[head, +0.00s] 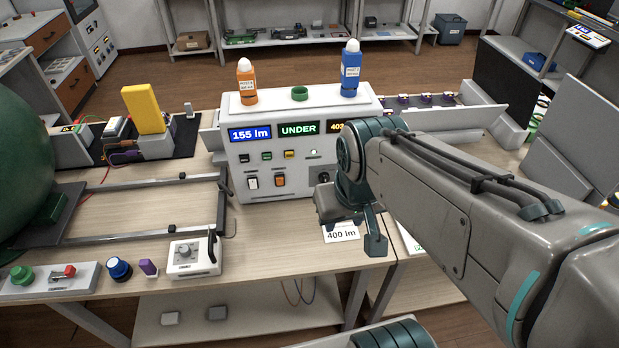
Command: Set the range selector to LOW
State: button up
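A white meter box (300,185) stands on the table with lit displays reading "155 lm" and "UNDER", and a third one partly hidden by my arm. Its front has a row of small buttons, a white rocker switch (253,182), an orange rocker switch (280,180) and a small black knob (324,177). I cannot read their labels, so I cannot tell which is the range selector. A smaller white box with a round knob (184,252) stands front left. My gripper (368,240) hangs right of and below the black knob, apparently apart from it; its finger gap is unclear.
A "400 lm" card (341,232) lies behind my gripper. Orange (246,84) and blue (350,70) bottles and a green ring (299,93) stand on the meter. A rail frame (140,235) and a large green sphere (22,165) are left. Bare tabletop lies before the meter.

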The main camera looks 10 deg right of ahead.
aim_at(324, 177)
jog(key=u, duration=0.45)
jog(key=k, duration=1.05)
jog(key=u, duration=0.3)
jog(key=i, duration=0.75)
jog(key=u, duration=0.15)
